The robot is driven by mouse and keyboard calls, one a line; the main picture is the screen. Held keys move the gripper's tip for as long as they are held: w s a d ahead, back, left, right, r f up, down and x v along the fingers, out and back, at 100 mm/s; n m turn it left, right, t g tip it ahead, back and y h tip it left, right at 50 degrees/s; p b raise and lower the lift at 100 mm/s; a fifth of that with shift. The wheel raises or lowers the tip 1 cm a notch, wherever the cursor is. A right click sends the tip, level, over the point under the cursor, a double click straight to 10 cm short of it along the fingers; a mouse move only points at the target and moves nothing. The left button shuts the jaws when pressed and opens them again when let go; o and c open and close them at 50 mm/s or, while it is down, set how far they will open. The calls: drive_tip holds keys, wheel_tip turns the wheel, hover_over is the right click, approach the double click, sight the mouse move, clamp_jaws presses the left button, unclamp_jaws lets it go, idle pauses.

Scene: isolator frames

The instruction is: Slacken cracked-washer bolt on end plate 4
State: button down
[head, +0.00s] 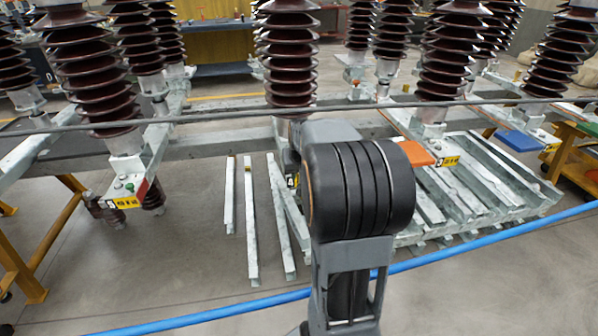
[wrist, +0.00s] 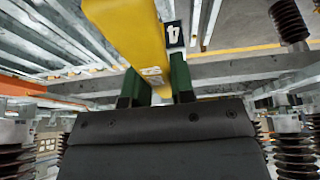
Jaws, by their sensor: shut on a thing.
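My gripper (wrist: 157,78) shows in the wrist view, its two green fingers shut on a yellow tool (wrist: 128,30). The tool's body runs up and left out of the picture. Just right of it is the black number tag 4 (wrist: 174,34), shown upside down; the tool overlaps the area beside it. In the head view the same tag 4 (head: 291,181) peeks out left of my arm, which hides the rest of end plate 4, the gripper and the tool. I cannot make out the cracked-washer bolt, or whether the tool touches it.
Another end plate (head: 125,190) with a yellow label and a green part is at left. An orange piece (head: 418,153) lies right of my arm, a blue piece (head: 518,141) further right. Loose steel bars (head: 250,220) lie on the floor. A blue rail (head: 450,250) crosses in front.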

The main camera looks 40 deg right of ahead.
drive_tip(key=shift+f+b, duration=0.85)
drive_tip(key=shift+f, duration=0.25)
idle(0.6)
drive_tip(key=d+n+y, duration=0.4)
drive_tip(key=d+n, duration=0.6)
drive_tip(key=n, duration=0.2)
drive_tip(key=shift+w+d+p, duration=0.35)
drive_tip(key=shift+w+p, duration=0.05)
drive_tip(key=shift+r, duration=0.15)
drive_tip(key=shift+r+y+p, duration=0.3)
drive_tip(key=shift+r+p, duration=0.5)
drive_tip(key=shift+r, duration=0.15)
